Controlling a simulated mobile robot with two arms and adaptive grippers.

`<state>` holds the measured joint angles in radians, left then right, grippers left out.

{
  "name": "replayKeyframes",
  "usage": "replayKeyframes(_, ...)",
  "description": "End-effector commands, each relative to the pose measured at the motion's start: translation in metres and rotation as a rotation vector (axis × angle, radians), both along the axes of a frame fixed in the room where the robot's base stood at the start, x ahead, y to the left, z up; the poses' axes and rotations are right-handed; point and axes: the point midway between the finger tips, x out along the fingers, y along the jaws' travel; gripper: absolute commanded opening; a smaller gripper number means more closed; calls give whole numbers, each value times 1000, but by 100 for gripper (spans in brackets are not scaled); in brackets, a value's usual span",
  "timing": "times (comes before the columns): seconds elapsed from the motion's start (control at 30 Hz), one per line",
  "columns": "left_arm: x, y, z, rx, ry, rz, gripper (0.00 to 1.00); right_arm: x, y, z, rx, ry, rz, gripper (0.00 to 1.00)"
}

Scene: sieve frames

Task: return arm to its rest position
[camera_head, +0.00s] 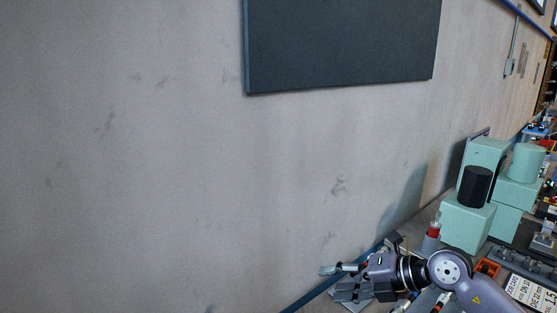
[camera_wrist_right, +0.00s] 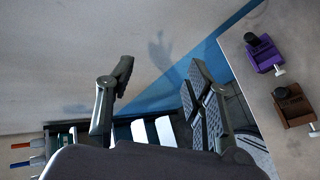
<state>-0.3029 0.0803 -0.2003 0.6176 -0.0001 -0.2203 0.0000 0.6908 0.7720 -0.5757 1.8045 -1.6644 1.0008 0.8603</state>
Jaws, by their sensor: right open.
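My right gripper (camera_head: 345,281) is at the lower right of the head view, its arm coming in from the bottom right corner. Its fingers point left, along the wall. In the right wrist view the two fingers of the right gripper (camera_wrist_right: 160,95) are spread wide apart, with nothing between them. The gripper is open and empty. My left gripper is not in view.
A mint green machine (camera_head: 466,224) with a black cylinder (camera_head: 476,186) stands behind my right arm. A dark panel (camera_head: 340,42) hangs on the wall (camera_head: 150,150). A purple block (camera_wrist_right: 263,54) and a brown block (camera_wrist_right: 293,104) sit on a surface right of the fingers.

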Motion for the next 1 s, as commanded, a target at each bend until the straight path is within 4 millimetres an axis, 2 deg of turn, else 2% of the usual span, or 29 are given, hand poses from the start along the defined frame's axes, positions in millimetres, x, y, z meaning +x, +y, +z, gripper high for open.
replayKeyframes(0.03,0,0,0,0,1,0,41,-13,32,11,161,-27,27,48)
replayKeyframes(0.1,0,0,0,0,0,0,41,-24,59,38,382,-68,21,48)
replayKeyframes(0.2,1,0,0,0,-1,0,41,-34,71,74,687,-101,-60,48)
replayKeyframes(0.27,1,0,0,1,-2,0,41,-35,64,91,855,-106,-148,48)
replayKeyframes(0.3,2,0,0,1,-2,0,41,-34,55,98,959,-102,-223,48)
replayKeyframes(0.37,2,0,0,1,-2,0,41,-31,35,102,1099,-83,-353,48)
replayKeyframes(0.43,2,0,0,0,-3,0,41,-27,7,94,1235,-43,-535,48)
replayKeyframes(0.47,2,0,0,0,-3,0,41,-26,-6,86,1283,-20,-619,48)
replayKeyframes(0.57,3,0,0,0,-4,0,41,-30,-49,44,1391,88,-928,48)
replayKeyframes(0.67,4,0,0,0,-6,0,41,-50,-85,-18,1415,241,-1255,48)
replayKeyframes(0.7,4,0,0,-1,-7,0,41,-62,-94,-44,1401,310,-1375,48)
replayKeyframes(0.83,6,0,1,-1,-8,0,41,-117,-109,-121,1289,548,-1709,48)
replayKeyframes(0.9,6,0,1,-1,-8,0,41,-150,-109,-152,1206,667,-1839,48)
replayKeyframes(1.0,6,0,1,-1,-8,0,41,-191,-105,-183,1090,813,-1969,48)
